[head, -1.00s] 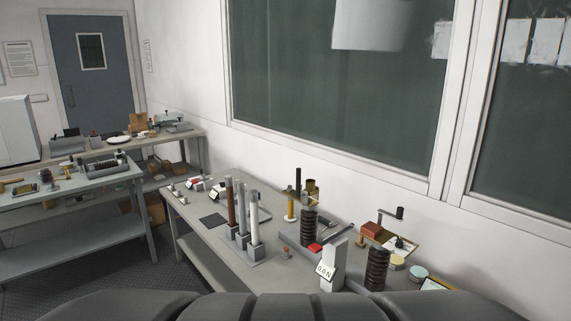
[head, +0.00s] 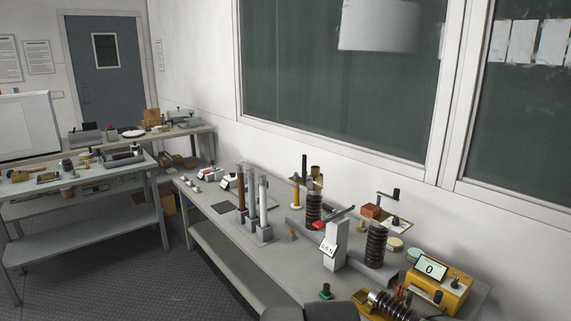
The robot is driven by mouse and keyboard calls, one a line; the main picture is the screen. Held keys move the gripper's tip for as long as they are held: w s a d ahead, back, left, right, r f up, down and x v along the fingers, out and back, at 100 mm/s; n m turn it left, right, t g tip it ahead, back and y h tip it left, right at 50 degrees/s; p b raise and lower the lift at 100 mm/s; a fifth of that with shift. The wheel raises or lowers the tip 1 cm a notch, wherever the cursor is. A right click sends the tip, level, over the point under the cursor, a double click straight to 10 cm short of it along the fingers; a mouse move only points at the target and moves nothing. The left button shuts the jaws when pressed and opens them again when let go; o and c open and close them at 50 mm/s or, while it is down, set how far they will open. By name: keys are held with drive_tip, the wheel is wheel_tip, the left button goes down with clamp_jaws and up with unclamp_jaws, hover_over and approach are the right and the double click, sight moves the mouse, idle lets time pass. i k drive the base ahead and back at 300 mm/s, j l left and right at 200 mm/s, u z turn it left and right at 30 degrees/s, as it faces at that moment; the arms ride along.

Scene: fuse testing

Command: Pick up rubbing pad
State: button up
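I cannot tell for sure which thing is the rubbing pad. A flat dark square (head: 222,208) lies on the near workbench (head: 237,262), left of several upright rods. A red-brown block (head: 371,210) sits toward the back right of the same bench. Two round flat discs, one cream (head: 394,244) and one pale green (head: 413,254), lie near the right end.
Upright rods (head: 252,205), dark ribbed columns (head: 376,246), a white block (head: 334,245) and a yellow meter (head: 438,284) crowd the bench. Another bench (head: 85,183) stands at left. Open floor (head: 150,270) lies between them. A window wall backs the bench.

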sight(326, 294)
drive_tip(key=j, duration=0.15)
drive_tip(key=i+j, duration=0.15)
drive_tip(key=i, duration=0.4)
drive_tip(key=i+j, duration=0.2)
drive_tip(key=i, duration=0.35)
